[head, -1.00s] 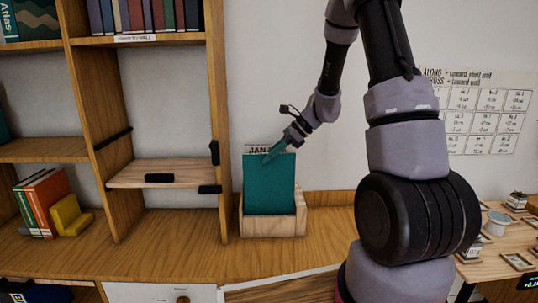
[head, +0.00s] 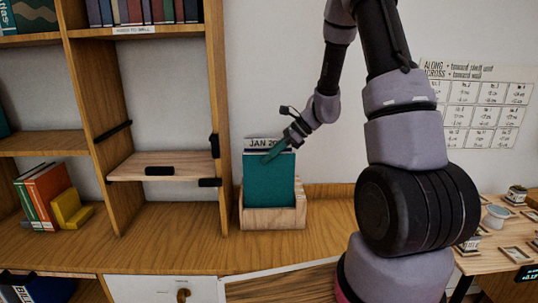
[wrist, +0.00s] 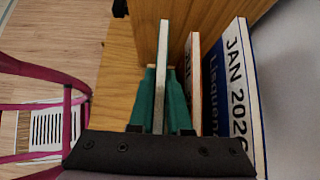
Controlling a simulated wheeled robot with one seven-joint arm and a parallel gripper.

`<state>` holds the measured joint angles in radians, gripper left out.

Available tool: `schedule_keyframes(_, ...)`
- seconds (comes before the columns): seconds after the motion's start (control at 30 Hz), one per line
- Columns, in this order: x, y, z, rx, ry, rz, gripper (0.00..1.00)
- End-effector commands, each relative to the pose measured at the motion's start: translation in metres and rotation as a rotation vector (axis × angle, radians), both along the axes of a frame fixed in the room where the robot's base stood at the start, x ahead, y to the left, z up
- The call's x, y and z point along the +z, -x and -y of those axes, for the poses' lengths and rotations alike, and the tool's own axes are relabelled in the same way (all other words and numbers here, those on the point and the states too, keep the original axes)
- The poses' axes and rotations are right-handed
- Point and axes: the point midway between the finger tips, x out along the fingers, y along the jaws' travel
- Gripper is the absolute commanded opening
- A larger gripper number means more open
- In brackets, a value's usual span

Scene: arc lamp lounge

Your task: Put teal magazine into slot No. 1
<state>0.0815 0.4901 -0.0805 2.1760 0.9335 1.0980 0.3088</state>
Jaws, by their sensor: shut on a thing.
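The teal magazine (head: 268,182) stands upright at the wooden holder (head: 272,219), its lower edge meeting the top of the low front wall. How deep it sits is hidden. My gripper (head: 275,150) is shut on its top edge. In the wrist view the magazine (wrist: 161,75) shows edge-on between the two teal fingers of my gripper (wrist: 160,110). An orange-edged magazine (wrist: 194,80) and a white and blue one marked JAN (wrist: 238,85) stand beside it, towards the wall. I cannot read any slot number.
The shelf's upright side panel (head: 216,120) stands close to the holder's left. Bare counter (head: 325,225) lies to the right. A small shelf board (head: 165,165) with black clips is left of the panel. A table with small frames and pots (head: 496,217) is far right.

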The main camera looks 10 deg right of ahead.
Motion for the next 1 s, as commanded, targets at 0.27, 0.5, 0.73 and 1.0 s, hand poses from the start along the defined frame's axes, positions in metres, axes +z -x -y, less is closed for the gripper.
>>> schedule_keyframes(0.27, -0.007, 0.0, 0.0, 0.0, -0.001, -0.001, 0.0)
schedule_keyframes(0.5, -0.013, 0.0, 0.0, -0.001, -0.001, -0.001, 0.0)
schedule_keyframes(0.73, -0.019, 0.0, 0.0, -0.001, -0.001, -0.002, 0.0)
schedule_keyframes(1.0, -0.025, 0.0, 0.0, -0.001, -0.001, -0.001, 0.0)
